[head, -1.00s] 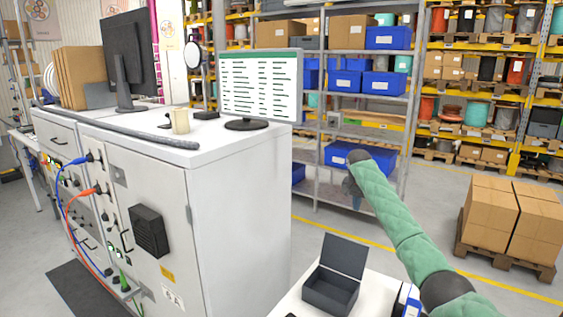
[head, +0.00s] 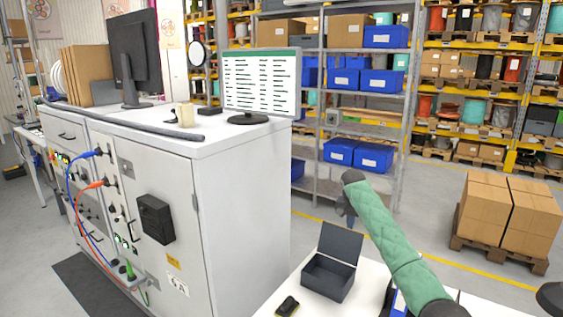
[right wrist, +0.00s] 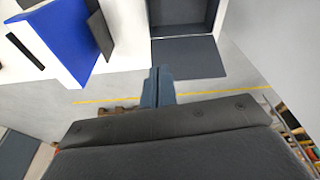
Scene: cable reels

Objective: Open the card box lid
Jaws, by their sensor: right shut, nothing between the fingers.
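The card box (head: 325,280) is a dark grey box on a white table. Its lid (head: 340,241) stands raised at the back edge, and the inside shows. In the right wrist view the box (right wrist: 183,14) is at the top edge, with the flat lid (right wrist: 190,58) below it. My right gripper (head: 346,208) is behind and above the lid in the head view, partly hidden by its arm. In the right wrist view its fingers (right wrist: 158,84) are together and empty, beside the lid's outer end; I cannot tell whether they touch it. My left gripper is not in view.
A black handheld device (head: 287,306) lies on the white table (head: 358,299) before the box. A blue-and-white object (right wrist: 68,32) stands beside the box. A tall white cabinet (head: 240,215) is to the left; shelving (head: 345,110) stands behind. Cartons (head: 508,215) on a pallet are right.

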